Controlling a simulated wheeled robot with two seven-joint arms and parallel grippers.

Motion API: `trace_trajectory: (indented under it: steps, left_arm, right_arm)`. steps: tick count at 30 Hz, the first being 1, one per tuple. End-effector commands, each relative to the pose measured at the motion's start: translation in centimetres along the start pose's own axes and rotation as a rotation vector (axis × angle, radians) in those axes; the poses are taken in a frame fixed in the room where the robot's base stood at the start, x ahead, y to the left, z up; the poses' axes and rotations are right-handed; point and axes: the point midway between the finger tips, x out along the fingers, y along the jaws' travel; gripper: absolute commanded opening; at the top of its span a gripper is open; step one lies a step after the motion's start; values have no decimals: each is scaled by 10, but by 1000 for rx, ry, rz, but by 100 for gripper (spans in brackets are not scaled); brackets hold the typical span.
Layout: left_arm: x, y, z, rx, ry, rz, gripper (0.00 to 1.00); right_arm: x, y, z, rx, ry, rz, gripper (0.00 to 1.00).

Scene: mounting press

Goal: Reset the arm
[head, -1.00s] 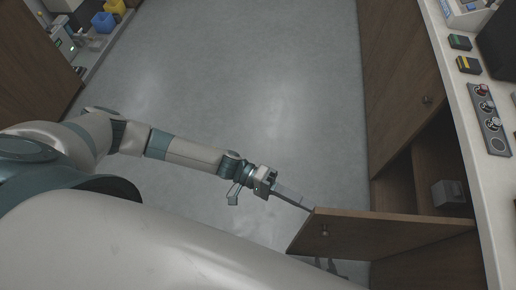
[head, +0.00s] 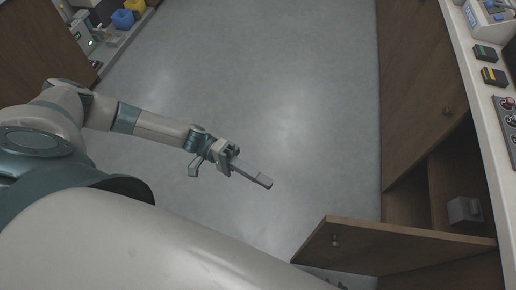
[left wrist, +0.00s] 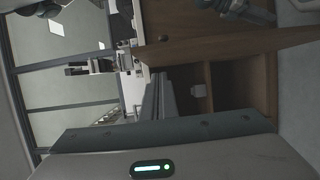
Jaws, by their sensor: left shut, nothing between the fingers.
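My left arm comes in from the left in the head view, and my left gripper (head: 264,181) hangs over bare floor. Its fingers are shut with nothing between them. In the left wrist view the shut fingers (left wrist: 159,98) point toward the cabinet. The gripper is clear of the open cabinet door (head: 365,247), up and left of the door's free edge. My right gripper is in none of the views.
The open door juts out from the cabinet at the lower right. A grey block (head: 464,211) stands inside the open compartment. The white counter (head: 489,135) above holds small boxes and a panel of round parts. The floor (head: 290,110) is clear in the middle.

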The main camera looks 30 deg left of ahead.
Motion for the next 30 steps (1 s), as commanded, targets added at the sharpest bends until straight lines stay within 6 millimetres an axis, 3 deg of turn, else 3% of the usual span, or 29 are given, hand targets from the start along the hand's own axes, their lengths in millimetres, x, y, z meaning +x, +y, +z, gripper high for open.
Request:
trace_trajectory:
  steps: [6, 22, 30]
  left_arm:
    - [-10, 0, 0, 0, 0, 0, 0]
    - [-10, 0, 0, 1, 0, 0, 0]
    - [8, -10, -17, 98, 53, -7, 0]
  right_arm:
    - [0, 2, 2, 1, -14, 2, 31]
    - [0, 2, 2, 2, -14, 2, 31]
    - [0, 2, 1, 1, -11, 2, 31]
